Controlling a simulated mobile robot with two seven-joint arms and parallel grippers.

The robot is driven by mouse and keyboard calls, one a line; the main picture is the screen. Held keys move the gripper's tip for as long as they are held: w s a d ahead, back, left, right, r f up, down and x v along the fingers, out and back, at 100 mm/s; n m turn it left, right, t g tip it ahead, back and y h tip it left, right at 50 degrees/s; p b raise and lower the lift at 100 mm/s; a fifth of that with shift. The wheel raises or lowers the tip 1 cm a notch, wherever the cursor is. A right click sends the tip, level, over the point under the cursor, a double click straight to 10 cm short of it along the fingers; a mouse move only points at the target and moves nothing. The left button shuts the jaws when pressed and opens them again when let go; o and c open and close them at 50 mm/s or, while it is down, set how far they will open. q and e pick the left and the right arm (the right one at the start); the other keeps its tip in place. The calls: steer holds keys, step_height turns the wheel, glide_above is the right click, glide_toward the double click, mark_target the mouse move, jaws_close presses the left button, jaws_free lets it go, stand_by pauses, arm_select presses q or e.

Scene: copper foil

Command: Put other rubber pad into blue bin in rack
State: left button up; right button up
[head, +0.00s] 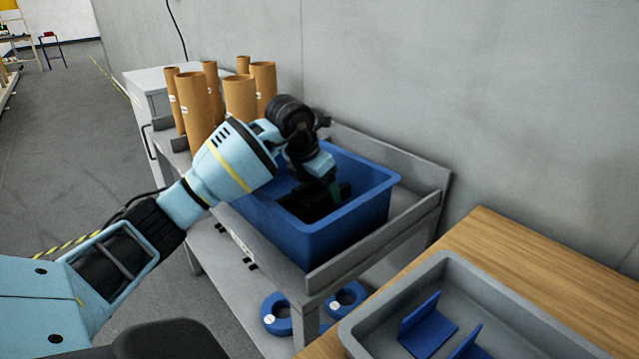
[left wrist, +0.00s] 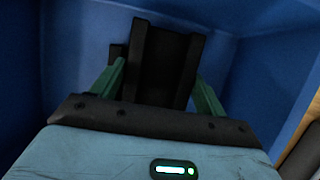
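The blue bin (head: 345,225) stands in the grey rack (head: 375,240). My left gripper (head: 328,190) reaches down into it. In the left wrist view, its two green fingers (left wrist: 160,75) lie along both sides of a black rubber pad (left wrist: 160,62), with no clear gap at the tips. It looks shut on this pad, inside the blue walls (left wrist: 75,60). A small dark piece shows at the pad's left edge; I cannot tell if it is separate. Dark rubber also shows in the bin in the head view (head: 308,203). Whether the pad touches the bin floor is hidden. My right gripper is not in view.
Several brown cardboard tubes (head: 200,105) stand behind my left arm. A grey tray (head: 450,270) with blue angled pieces (head: 428,327) sits on the wooden table (head: 510,245). Blue rings (head: 276,313) lie on the rack's lower shelf. A grey wall (head: 400,70) runs behind.

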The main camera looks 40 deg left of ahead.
arm_select(q)
steer(key=o, duration=0.4)
steer(key=shift+r, duration=0.6)
steer(key=p+v, duration=0.1)
steer(key=v, duration=1)
steer(key=shift+s+r, duration=0.15)
steer(key=shift+r, duration=0.15)
